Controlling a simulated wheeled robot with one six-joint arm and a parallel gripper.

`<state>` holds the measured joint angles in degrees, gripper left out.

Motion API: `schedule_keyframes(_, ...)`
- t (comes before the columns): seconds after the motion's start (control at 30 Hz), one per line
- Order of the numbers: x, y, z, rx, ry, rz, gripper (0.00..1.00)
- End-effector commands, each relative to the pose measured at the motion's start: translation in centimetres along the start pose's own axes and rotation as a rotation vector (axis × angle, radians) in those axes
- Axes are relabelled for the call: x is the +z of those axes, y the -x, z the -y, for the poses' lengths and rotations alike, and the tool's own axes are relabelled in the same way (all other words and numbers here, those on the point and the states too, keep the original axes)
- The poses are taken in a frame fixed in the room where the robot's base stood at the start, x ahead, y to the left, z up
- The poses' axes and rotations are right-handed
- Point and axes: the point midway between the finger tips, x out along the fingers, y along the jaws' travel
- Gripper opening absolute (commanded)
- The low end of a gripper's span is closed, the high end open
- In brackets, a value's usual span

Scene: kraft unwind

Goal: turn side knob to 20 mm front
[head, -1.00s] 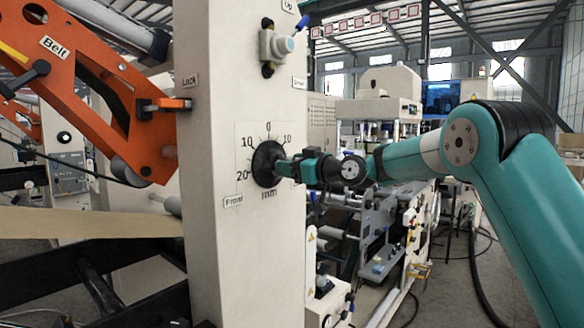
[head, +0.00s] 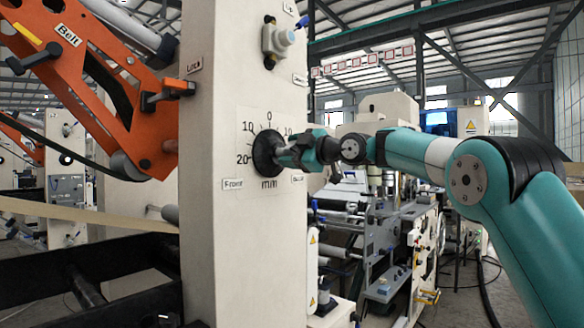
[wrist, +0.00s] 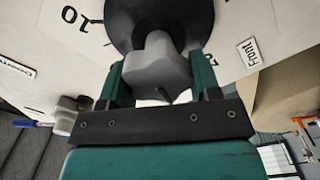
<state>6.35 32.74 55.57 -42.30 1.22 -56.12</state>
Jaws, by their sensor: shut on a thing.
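The side knob (head: 265,153) is a round black disc on the cream machine column, with a scale marked 10, 0, 10, 20 and mm around it. A "Front" label (head: 233,184) sits at the scale's lower left, by the 20. In the wrist view the knob has a grey grip (wrist: 157,68) in front of the black disc. My gripper (wrist: 160,85) has its two green fingers on either side of that grip and is shut on it. In the head view my gripper (head: 284,154) reaches the knob from the right. The knob's pointer cannot be made out.
An orange arm (head: 95,85) labelled "Belt" stands left of the column (head: 225,240). A grey-white knob (head: 278,39) with a blue-tipped lever sits above the scale. Other machinery (head: 385,225) stands behind on the right.

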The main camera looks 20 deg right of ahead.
Motion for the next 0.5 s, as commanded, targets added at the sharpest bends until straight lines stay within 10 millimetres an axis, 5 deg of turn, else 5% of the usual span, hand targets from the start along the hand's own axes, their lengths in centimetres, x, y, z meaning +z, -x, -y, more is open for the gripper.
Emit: schedule_keyframes(0.5, 0.13, -0.03, 0.49, -0.001, 0.385, -0.002, 0.34)
